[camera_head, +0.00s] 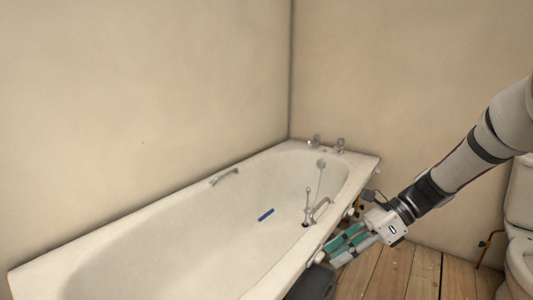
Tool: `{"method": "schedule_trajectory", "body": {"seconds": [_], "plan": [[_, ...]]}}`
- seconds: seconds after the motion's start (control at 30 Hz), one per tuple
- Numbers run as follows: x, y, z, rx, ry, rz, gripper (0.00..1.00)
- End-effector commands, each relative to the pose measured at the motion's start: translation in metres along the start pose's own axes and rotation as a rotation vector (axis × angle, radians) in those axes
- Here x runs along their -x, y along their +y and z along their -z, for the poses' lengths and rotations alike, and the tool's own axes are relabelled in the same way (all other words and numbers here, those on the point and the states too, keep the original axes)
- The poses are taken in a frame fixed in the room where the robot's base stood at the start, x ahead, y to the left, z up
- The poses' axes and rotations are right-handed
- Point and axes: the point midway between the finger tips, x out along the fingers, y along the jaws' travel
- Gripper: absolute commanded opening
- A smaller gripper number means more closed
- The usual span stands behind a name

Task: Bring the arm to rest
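My arm reaches in from the right edge. My gripper (343,246) points down and left, beside the outer right side of the bathtub (150,222). Teal strips show on its fingers. I see no object clearly held. The fingertips appear near the tub's rim, but I cannot tell whether they touch it.
A blue stick-like object (266,215) lies in the tub. A dark object (312,284) is below my gripper. A toilet (520,262) stands right. Wooden floor (400,275) is clear between.

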Motion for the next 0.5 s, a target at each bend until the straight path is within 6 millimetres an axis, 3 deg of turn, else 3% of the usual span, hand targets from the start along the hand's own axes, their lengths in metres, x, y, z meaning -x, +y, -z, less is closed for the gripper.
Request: {"method": "schedule_trajectory", "body": {"seconds": [0.03,0.2,0.5], "plan": [[0.001,0.019,-0.009,0.086,0.056,-0.007,0.33],[0.004,0.078,-0.022,0.36,0.226,-0.049,0.33],[0.014,0.178,-0.022,0.825,0.495,-0.158,0.33]]}}
